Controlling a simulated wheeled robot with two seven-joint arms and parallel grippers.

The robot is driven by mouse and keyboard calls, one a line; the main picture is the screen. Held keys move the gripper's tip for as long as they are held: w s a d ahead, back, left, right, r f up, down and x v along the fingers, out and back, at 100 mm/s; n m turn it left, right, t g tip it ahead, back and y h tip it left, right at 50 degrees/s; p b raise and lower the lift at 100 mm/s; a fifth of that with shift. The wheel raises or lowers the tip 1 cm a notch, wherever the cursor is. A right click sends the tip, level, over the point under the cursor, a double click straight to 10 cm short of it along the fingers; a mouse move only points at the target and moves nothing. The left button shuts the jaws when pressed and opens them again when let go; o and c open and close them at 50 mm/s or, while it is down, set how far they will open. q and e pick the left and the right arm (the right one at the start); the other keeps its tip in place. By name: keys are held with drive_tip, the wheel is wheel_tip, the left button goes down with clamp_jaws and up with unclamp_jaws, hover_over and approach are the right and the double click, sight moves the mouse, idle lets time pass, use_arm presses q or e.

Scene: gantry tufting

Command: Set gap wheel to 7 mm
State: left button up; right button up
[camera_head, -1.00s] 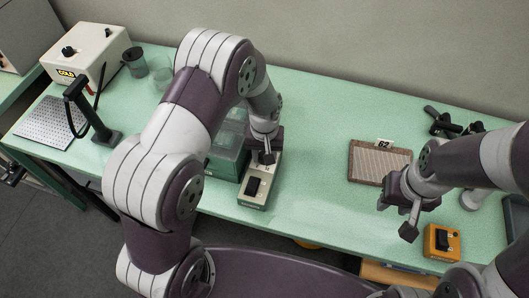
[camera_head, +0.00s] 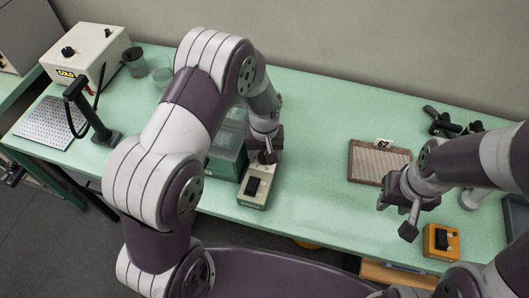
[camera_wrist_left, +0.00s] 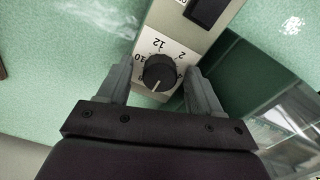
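A beige control box (camera_head: 252,196) stands on the green table, with a black rocker switch on its near end. Its round black knob (camera_wrist_left: 159,72), apparently the gap wheel, sits on a white dial plate marked 12, 2 and 10. The knob's white pointer line faces down in the left wrist view, slightly left; the numbers there are hidden. My left gripper (camera_wrist_left: 158,88) is at this knob, its fingers either side with a small gap to each; it also shows in the head view (camera_head: 267,157). My right gripper (camera_head: 398,220) hangs above the table's right side.
A green tank (camera_head: 225,158) stands close left of the box. A brown framed pad (camera_head: 372,163) lies by a "62" tag. An orange switch box (camera_head: 441,241) is near my right gripper. The table between tank and pad is mostly clear.

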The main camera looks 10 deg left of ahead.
use_arm(q)
wheel_tip(320, 180, up, 13)
drive_tip(key=b, duration=0.2)
drive_tip(key=shift+f, duration=0.15)
idle(0.3)
drive_tip(key=s+a+m+t, duration=0.1)
drive_tip(key=s+a+m, duration=0.2)
drive_tip(key=s, duration=1)
drive_tip(key=a+f, duration=0.1)
drive_tip(key=a, duration=0.1)
drive_tip(key=shift+s+a, duration=0.3)
drive_tip(key=shift+s, duration=0.1)
drive_tip(key=shift+w, duration=0.1)
